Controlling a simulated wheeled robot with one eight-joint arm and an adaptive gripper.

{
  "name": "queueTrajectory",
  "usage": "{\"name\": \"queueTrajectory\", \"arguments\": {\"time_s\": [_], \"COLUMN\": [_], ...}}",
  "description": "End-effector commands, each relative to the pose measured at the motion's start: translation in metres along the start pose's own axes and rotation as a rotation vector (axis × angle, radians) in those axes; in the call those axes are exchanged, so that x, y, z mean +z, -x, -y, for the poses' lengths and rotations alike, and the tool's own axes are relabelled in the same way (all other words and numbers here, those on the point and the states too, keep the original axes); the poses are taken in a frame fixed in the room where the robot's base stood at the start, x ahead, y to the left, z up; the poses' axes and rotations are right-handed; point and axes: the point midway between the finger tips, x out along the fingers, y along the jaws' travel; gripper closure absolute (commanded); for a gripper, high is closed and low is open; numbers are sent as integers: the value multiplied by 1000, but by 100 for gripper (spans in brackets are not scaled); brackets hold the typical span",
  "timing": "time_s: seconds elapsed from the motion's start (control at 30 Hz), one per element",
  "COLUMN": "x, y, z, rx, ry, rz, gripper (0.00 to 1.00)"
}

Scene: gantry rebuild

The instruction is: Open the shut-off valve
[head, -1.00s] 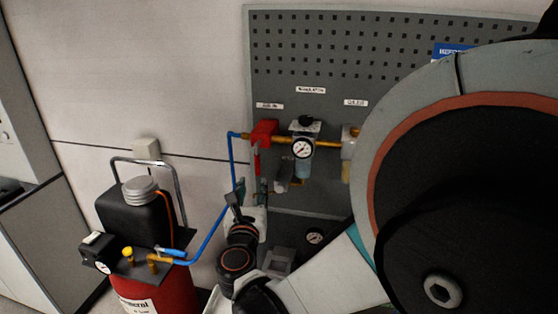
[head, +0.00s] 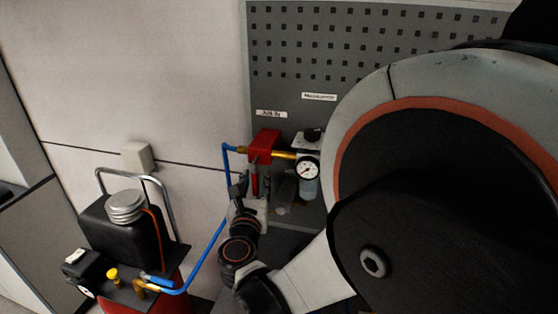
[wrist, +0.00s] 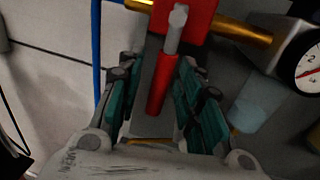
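The shut-off valve is a red block (head: 264,145) on the brass pipe at the pegboard's left edge. Its red-sleeved lever (head: 254,182) hangs down, across the line of the pipe. In the wrist view the lever (wrist: 159,88) shows a grey upper part and a red grip. My gripper (head: 252,202) is just below and in front of the valve. In the wrist view my gripper (wrist: 156,88) is open, with a green-padded finger on each side of the lever. A gap shows on the left; whether the right finger touches is unclear.
A blue hose (head: 205,250) runs from the valve to a red compressor with a black tank (head: 122,230) at lower left. A regulator with a gauge (head: 307,170) sits right of the valve. My arm hides the pegboard's right side.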

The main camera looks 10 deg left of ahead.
Motion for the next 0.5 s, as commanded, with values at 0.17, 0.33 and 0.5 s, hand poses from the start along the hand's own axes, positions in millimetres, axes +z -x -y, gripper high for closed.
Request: {"name": "queueTrajectory", "arguments": {"time_s": [0.17,0.33,0.5], "x": [0,0,0], "y": [0,0,0], "z": [0,0,0], "rx": [0,0,0], "ry": [0,0,0], "rz": [0,0,0], "gripper": [67,98,100]}}
